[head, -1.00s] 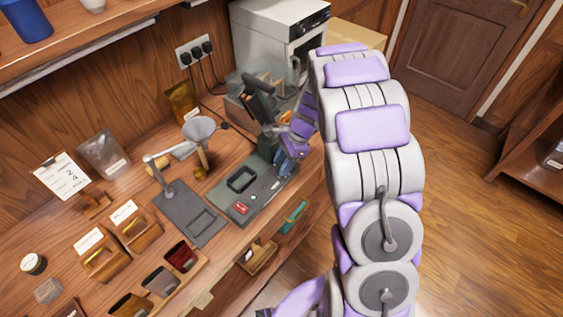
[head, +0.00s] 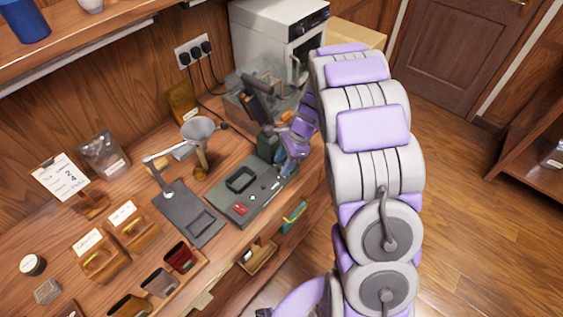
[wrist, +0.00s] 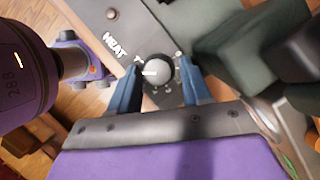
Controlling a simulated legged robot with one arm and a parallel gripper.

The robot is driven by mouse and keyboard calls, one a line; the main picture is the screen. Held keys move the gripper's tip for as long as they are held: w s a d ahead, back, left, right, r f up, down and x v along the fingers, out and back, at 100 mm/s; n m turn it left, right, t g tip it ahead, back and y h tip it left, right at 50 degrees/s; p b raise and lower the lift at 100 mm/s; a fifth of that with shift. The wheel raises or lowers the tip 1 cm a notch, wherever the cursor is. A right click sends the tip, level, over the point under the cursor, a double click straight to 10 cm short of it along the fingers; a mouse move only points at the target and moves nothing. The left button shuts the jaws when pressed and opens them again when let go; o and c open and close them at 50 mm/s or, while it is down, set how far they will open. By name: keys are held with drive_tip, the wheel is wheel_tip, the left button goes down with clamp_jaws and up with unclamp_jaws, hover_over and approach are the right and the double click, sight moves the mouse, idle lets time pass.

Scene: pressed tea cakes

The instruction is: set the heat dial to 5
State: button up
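The heat dial (wrist: 158,72) is a round knob with a pale top and dark collar, beside the printed word HEAT in the wrist view. Small marks ring it, too small to read, so its setting is unclear. My gripper (wrist: 160,76) has its two blue fingers on either side of the dial, very close to it. I cannot tell whether both fingers touch it. In the head view my gripper (head: 286,171) is at the right end of the dark green press base (head: 226,209), and the dial is hidden there.
A dark green upright block (wrist: 236,45) stands close to the right finger in the wrist view. The floor at right is clear.

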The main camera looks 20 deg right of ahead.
drive_tip(key=shift+o, duration=1.1)
drive_tip(key=shift+d, duration=0.15)
drive_tip(key=shift+r, duration=0.1)
drive_tip(key=shift+r, duration=0.35)
drive_tip(key=p+v, duration=0.3)
drive_tip(key=v, duration=1.3)
drive_tip(key=shift+d+r+p, duration=0.2)
drive_tip(key=shift+d+p, duration=0.1)
drive_tip(key=shift+p, duration=0.1)
drive_tip(key=shift+w, duration=0.1)
